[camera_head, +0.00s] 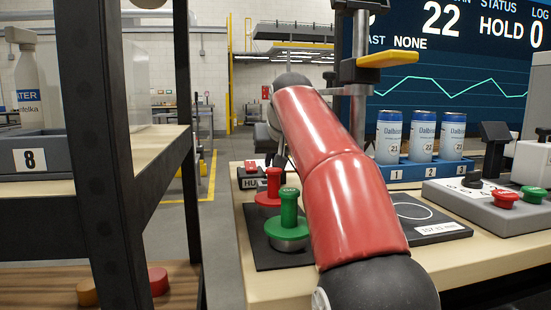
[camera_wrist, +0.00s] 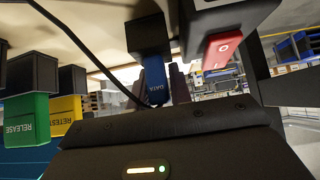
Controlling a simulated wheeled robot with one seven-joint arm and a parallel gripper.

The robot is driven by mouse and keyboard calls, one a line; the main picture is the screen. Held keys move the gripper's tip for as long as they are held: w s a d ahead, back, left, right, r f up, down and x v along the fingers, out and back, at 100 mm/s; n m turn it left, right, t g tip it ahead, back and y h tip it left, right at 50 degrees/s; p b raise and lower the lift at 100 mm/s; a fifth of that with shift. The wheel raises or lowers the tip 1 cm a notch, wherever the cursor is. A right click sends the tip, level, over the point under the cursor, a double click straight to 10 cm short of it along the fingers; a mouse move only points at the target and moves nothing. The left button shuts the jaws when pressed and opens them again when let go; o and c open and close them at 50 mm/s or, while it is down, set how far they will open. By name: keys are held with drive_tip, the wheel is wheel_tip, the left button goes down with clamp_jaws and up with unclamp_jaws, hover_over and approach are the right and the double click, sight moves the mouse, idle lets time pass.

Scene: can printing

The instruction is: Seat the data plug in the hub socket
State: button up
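The data plug (camera_wrist: 154,82) is a blue piece marked DATA in the wrist view. One end is at a black block (camera_wrist: 147,35), and a black cable (camera_wrist: 82,50) runs to its other end. The hub (camera_head: 250,184), a dark box with a partly hidden label, sits at the table's far left in the head view. My gripper is beside it, mostly behind my red arm. The hub socket cannot be made out.
A red piece (camera_wrist: 222,48) stands at another black block, close right of my fingers. Green RELEASE (camera_wrist: 25,120) and yellow RETEST (camera_wrist: 66,116) pieces are at left. Red (camera_head: 272,186) and green (camera_head: 289,208) handled pieces stand nearer on the table. Cans (camera_head: 422,136) stand at right.

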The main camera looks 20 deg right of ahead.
drive_tip(key=o, duration=0.4)
drive_tip(key=shift+s+r, duration=0.1)
drive_tip(key=p+v, duration=0.1)
drive_tip(key=v, duration=0.6)
drive_tip(key=shift+s+r, duration=0.15)
drive_tip(key=shift+s, duration=0.1)
